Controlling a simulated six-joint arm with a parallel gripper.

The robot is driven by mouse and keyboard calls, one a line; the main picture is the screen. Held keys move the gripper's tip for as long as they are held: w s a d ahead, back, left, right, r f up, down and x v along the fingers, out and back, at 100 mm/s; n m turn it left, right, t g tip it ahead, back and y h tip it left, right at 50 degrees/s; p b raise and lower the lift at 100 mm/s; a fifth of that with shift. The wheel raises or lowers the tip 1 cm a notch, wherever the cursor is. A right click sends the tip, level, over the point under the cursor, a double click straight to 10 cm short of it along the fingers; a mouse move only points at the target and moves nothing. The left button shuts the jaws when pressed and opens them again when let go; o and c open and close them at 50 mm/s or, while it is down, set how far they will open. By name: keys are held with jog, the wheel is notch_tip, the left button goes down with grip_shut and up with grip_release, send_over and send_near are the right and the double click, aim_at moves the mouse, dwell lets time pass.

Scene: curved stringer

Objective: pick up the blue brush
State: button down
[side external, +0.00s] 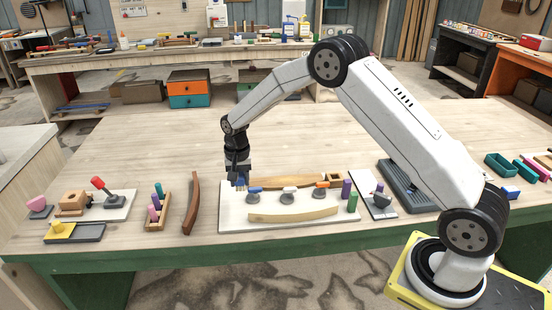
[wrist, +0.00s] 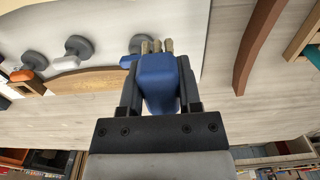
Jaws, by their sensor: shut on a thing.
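The blue brush (wrist: 158,84) is between the two black fingers of my gripper (wrist: 157,72) in the wrist view. Its blue body fills the gap, and its tan tufts stick out past the fingertips. In the side external view my gripper (side external: 238,176) points down at the left end of the white board (side external: 231,216), and a little blue of the brush (side external: 240,182) shows below it. I cannot tell whether the brush touches the board.
On the board are a curved wooden strip (side external: 293,215), a brown curved piece (side external: 300,181) and clamps with blue, white (side external: 289,189) and orange handles. A dark curved piece (side external: 190,204) lies to the left. The bench behind the board is clear.

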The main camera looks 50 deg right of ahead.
jog(key=s+r, duration=0.3)
jog(key=s, duration=0.5)
jog(key=shift+s+a+r, duration=0.25)
jog(key=shift+s+r, duration=0.1)
jog(key=shift+r, duration=0.05)
jog(key=c, duration=1.1)
grip_release()
grip_shut()
jog(key=w+d+m, duration=0.1)
jog(key=w+d, duration=0.1)
jog(key=w+d+f+m, duration=0.1)
jog(key=w+d+m, duration=0.1)
jog(key=w+d+f+m, duration=0.1)
jog(key=w+d+m, duration=0.1)
jog(key=w+d, duration=0.1)
jog(key=shift+d, duration=0.1)
jog(key=w+d+f+m, duration=0.1)
jog(key=w+d+m, duration=0.2)
jog(key=d, duration=0.3)
jog(key=shift+w+d+f+m, duration=0.3)
jog(key=shift+m, duration=0.2)
